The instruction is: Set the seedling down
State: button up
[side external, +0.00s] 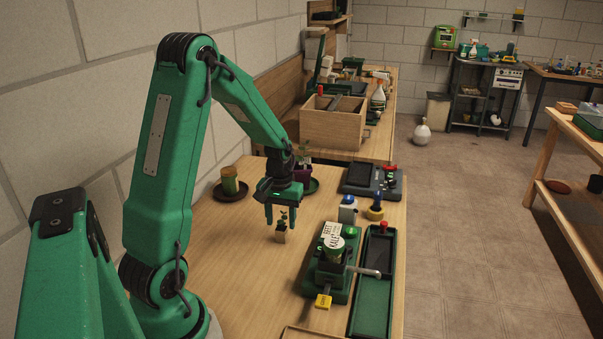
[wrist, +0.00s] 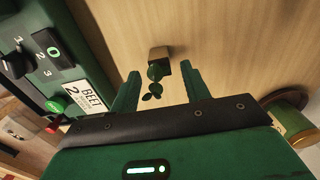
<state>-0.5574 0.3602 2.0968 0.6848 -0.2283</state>
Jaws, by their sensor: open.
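The seedling (side external: 282,226) has small dark green leaves on a pale brown block and appears to stand upright on the wooden bench. In the wrist view its block (wrist: 159,53) lies just beyond my fingertips, with the leaves between the fingers. My gripper (side external: 282,215) is directly above it, pointing down. The fingers (wrist: 161,76) are open, with a gap on each side of the seedling. I cannot tell exactly where the block's underside meets the bench.
A green device with a beet and kale label (side external: 333,243) stands to the right, beside a long green tray (side external: 373,290). A jar (side external: 230,181) on a dark saucer is behind left, and a dark plant pot (side external: 303,171) is behind my gripper.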

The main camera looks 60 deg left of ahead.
aim_at(282, 230)
notch_tip(282, 230, up, 8)
dwell(0.5)
jog(key=shift+r, duration=0.1)
jog(key=s+d+r+m+t, duration=0.2)
jog(key=s+d+r+m, duration=0.2)
jog(key=d, duration=0.6)
jog(key=s+d+r+m+t, duration=0.3)
jog(key=s+d+r+m, duration=0.2)
jog(key=d, duration=0.5)
jog(key=shift+s+d+r+t, duration=0.25)
jog(key=shift+s+r, duration=0.35)
jog(key=shift+r, duration=0.65)
jog(key=shift+a, duration=0.1)
